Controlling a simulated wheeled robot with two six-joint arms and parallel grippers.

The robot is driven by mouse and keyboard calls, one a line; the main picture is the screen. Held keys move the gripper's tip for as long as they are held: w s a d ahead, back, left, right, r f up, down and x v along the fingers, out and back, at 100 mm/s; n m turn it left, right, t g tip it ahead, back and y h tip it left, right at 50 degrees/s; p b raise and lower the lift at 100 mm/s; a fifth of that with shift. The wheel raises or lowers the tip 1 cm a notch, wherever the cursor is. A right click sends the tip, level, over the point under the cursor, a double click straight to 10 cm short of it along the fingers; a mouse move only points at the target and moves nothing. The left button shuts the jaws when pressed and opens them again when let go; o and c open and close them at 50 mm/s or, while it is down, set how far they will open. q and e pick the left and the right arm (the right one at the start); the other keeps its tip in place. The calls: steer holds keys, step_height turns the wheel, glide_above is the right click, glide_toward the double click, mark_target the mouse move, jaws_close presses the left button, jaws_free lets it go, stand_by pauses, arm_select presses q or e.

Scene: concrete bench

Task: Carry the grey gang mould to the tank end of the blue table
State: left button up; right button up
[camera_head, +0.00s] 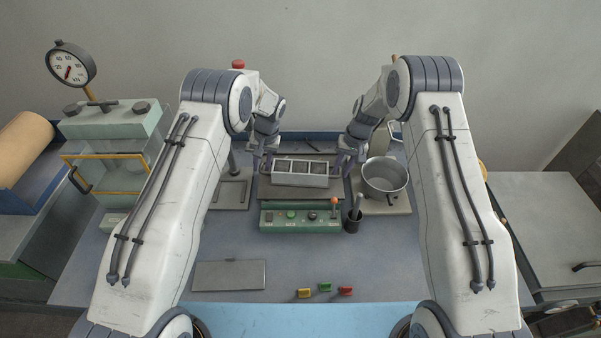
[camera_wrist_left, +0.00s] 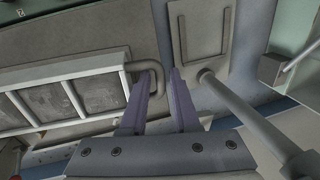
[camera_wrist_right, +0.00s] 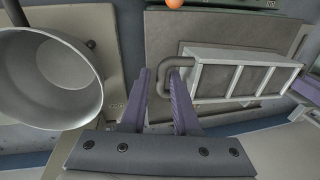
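The grey gang mould (camera_head: 300,180), a long metal box with open cells and a bent handle at each end, lies flat on a dark plate (camera_head: 266,192) behind a green control box. It also shows in the left wrist view (camera_wrist_left: 68,70) and the right wrist view (camera_wrist_right: 240,52). My left gripper (camera_wrist_left: 162,72) is open at the left handle (camera_wrist_left: 157,65), whose outer bar shows between the fingertips. My right gripper (camera_wrist_right: 160,74) is open with the right handle's outer bar (camera_wrist_right: 161,82) between its fingers. Neither is visibly closed on its handle.
The green control box (camera_head: 300,217) with an orange-knobbed lever stands in front. A metal bowl (camera_head: 384,178) and a dark cup (camera_head: 353,222) are at right. A flat grey plate (camera_head: 229,275) and small coloured pieces (camera_head: 325,287) lie nearer. A green gauge machine (camera_head: 112,140) stands left.

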arm_select(q)
steer(key=shift+a+f, duration=0.1)
steer(key=shift+f, duration=0.4)
arm_select(e)
steer(key=shift+a+f, duration=0.15)
steer(key=shift+f, duration=0.35)
arm_select(q)
jaws_close()
arm_select(e)
jaws_close()
stand_by(0.4)
